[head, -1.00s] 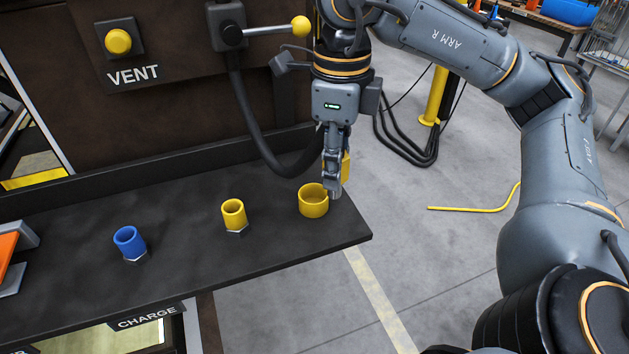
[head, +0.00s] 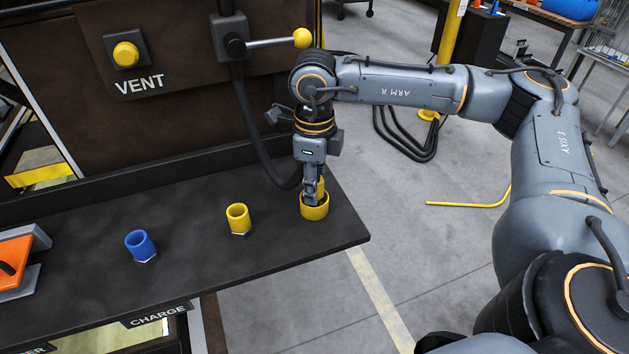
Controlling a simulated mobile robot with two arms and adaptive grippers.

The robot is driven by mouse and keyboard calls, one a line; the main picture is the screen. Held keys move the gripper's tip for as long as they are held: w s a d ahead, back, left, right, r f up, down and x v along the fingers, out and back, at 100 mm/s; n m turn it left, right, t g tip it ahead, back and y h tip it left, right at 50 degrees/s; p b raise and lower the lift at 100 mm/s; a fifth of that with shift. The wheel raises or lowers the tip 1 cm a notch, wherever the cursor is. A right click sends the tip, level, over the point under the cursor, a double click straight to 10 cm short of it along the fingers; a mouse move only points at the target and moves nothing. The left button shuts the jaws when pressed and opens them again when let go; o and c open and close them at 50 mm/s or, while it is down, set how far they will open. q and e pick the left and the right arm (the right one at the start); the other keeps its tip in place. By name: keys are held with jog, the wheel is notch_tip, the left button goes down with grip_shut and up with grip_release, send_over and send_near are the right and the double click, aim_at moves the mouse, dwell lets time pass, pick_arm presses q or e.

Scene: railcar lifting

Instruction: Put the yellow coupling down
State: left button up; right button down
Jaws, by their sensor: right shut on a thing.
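My right gripper (head: 311,197) points down at the right end of the dark shelf (head: 330,238). It is shut on a yellow coupling (head: 321,186), which shows only in part beside and behind the fingers. The fingertips and the coupling's lower end are down at the mouth of a wide yellow cup (head: 315,211). The cup's wall hides the coupling's lower end, so I cannot tell whether it touches the cup's bottom. My left gripper is out of view.
A yellow socket fitting (head: 238,219) and a blue one (head: 140,245) stand upright on the shelf to the left. An orange-and-grey object (head: 18,262) lies at far left. A yellow-knobbed lever (head: 302,38) and dark hose (head: 250,140) are close behind the gripper.

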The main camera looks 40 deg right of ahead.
jog(key=shift+f, duration=0.15)
jog(key=c, duration=1)
grip_release()
jog(key=shift+r, duration=0.25)
notch_tip(320, 180, up, 12)
jog(key=shift+b, duration=1.1)
